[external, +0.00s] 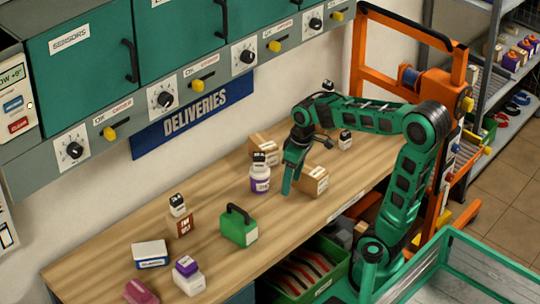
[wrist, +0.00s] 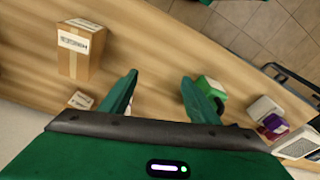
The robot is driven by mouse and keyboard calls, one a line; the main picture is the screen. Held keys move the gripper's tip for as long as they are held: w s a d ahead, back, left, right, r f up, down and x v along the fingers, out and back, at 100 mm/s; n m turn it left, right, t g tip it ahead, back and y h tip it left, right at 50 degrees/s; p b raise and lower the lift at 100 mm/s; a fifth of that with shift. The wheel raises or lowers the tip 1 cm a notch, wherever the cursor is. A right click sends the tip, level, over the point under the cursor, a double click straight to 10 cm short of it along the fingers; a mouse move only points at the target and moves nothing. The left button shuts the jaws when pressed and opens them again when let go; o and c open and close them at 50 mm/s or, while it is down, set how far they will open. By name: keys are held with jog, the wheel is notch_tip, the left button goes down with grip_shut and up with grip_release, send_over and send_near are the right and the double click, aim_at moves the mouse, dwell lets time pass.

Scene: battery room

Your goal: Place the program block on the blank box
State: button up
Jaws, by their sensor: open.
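I cannot read the small labels, so I cannot tell which item is the program block or the blank box. Small black-and-white blocks show on the bench: one (external: 259,158) above a purple-and-white jar (external: 260,183), one (external: 178,205) at a brown box (external: 184,225), one (external: 345,138) near my arm. A cardboard box (external: 313,181) stands beside my gripper (external: 290,182); another cardboard box (external: 265,144) is behind. In the wrist view my gripper (wrist: 160,78) is open with only bench between its fingers; a labelled cardboard box (wrist: 82,52) lies to the left.
A green can (external: 238,226) stands on the bench, and also shows in the wrist view (wrist: 211,89). A blue-and-white box (external: 150,254), a purple-topped white item (external: 187,278) and a pink item (external: 141,291) are at the near left. Bare wood lies left of the jar.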

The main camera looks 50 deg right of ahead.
jog(key=s+d+f+m, duration=0.2)
jog(key=s+d+m, duration=0.3)
jog(key=s+d, duration=0.2)
jog(key=s+d+f+m+g, duration=0.1)
jog(key=s+d+f+m, duration=0.2)
jog(key=s, duration=0.8)
jog(key=d+m, duration=0.2)
jog(key=d, duration=0.2)
jog(key=shift+f+g+h, duration=0.3)
jog(key=shift+h, duration=0.1)
